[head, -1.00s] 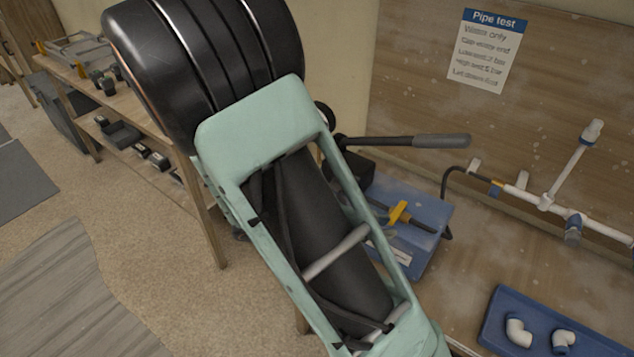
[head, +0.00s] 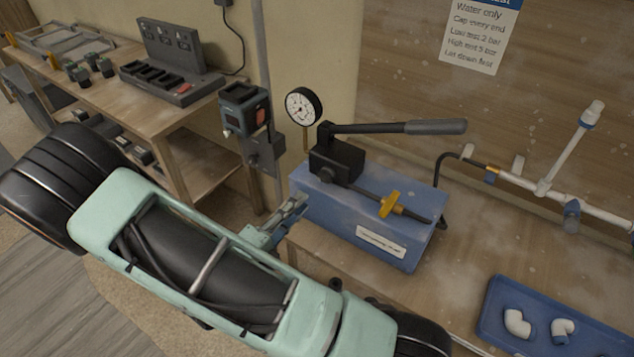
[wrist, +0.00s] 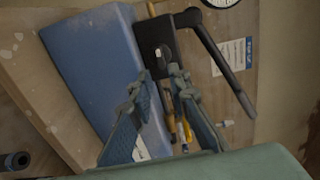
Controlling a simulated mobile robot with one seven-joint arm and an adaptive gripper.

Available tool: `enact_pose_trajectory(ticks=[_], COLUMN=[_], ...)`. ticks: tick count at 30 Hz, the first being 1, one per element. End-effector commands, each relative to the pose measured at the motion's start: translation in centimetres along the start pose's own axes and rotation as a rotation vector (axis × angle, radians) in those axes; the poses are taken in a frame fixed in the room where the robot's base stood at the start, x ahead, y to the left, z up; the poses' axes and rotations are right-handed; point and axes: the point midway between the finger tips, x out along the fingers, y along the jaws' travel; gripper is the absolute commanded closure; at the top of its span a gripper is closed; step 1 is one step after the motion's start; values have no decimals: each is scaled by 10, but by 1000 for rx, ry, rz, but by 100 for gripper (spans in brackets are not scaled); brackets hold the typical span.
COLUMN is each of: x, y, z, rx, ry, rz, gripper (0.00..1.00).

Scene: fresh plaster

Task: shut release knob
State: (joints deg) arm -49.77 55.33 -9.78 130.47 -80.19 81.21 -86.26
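The test pump has a blue tank (head: 335,215) with a black pump block (head: 338,160) on top. A small dark round knob (head: 326,174) sits on the block's near face. A yellow cross-handle (head: 390,204) sits on the outlet pipe. I cannot tell for certain which is the release knob. My gripper (head: 297,206) is at the tank's left end, apart from both. In the wrist view my gripper (wrist: 155,85) is open and empty, its fingers in front of the tank (wrist: 100,60) and block (wrist: 162,45). Yellow parts (wrist: 172,124) show partly hidden behind one finger.
A pump lever (head: 400,128) reaches right above the tank, and a gauge (head: 303,105) stands behind. A hose leads to white pipework (head: 540,190). A blue tray (head: 540,325) with white elbows lies at front right.

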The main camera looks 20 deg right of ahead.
Motion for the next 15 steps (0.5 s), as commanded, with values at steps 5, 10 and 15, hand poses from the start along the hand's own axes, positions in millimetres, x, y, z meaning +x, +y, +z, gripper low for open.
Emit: enact_pose_trajectory(ticks=[5,10,15], x=[36,65,81], y=[-2,-1,0], z=[-2,-2,-1], rx=[-1,1,2], ry=[5,5,3], rz=[0,0,1], gripper=[83,83,83])
